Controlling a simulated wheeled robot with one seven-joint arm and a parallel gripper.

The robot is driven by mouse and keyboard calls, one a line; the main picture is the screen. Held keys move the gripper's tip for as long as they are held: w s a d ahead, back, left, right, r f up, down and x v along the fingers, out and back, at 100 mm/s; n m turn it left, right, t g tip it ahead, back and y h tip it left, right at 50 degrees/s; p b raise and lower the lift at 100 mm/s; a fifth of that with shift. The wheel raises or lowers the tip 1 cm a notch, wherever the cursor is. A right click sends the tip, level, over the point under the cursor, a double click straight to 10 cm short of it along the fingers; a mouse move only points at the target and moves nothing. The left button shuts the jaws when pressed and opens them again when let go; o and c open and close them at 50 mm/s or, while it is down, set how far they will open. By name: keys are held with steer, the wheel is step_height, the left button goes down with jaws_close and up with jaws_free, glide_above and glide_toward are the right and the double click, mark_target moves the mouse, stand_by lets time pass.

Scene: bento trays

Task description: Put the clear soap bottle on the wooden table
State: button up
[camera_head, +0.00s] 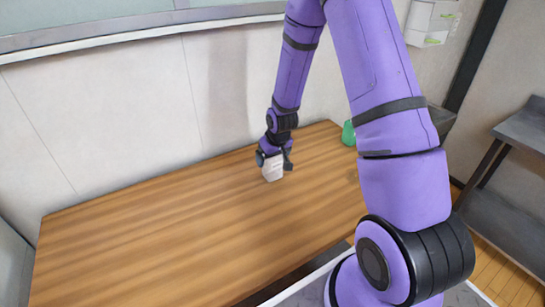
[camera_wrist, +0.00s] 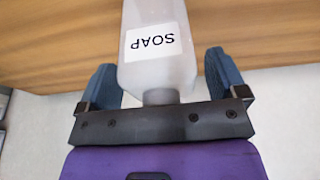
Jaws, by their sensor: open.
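The clear soap bottle (camera_head: 272,170) is a pale, translucent bottle at the far middle part of the wooden table (camera_head: 150,240). It looks upright and appears to rest on the tabletop. In the wrist view, the soap bottle (camera_wrist: 175,72) has a white SOAP label and its neck points toward my palm. My gripper (camera_head: 274,158) is around the bottle's upper part from above. In the wrist view, my gripper (camera_wrist: 160,64) is open, with one finger on each side of the bottle and visible gaps between. The bottle's base is cut off in the wrist view.
A green object (camera_head: 348,133) stands at the table's far right end, partly hidden behind my arm. A wall (camera_head: 130,130) runs along the table's back edge. The left and front of the table are clear. A metal shelf (camera_head: 510,170) stands at the right.

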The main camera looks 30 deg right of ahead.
steer(key=s+a+r, duration=0.2)
steer(key=s+r, duration=0.3)
steer(key=r, duration=0.5)
steer(key=s+a+r+t, duration=0.1)
steer(key=s+r, duration=0.3)
steer(key=r, duration=0.5)
steer(key=s+a+r, duration=0.2)
steer(key=s+r, duration=0.3)
steer(key=r, duration=0.5)
steer(key=s+a+r, duration=0.1)
steer(key=s+r, duration=0.3)
steer(key=s, duration=0.4)
steer(key=s+a+r, duration=0.1)
steer(key=s+r, duration=0.3)
steer(key=s, duration=0.4)
steer(key=shift+s+a+r+t, duration=0.2)
steer(key=shift+s+a+t, duration=0.1)
steer(key=shift+a+t, duration=0.1)
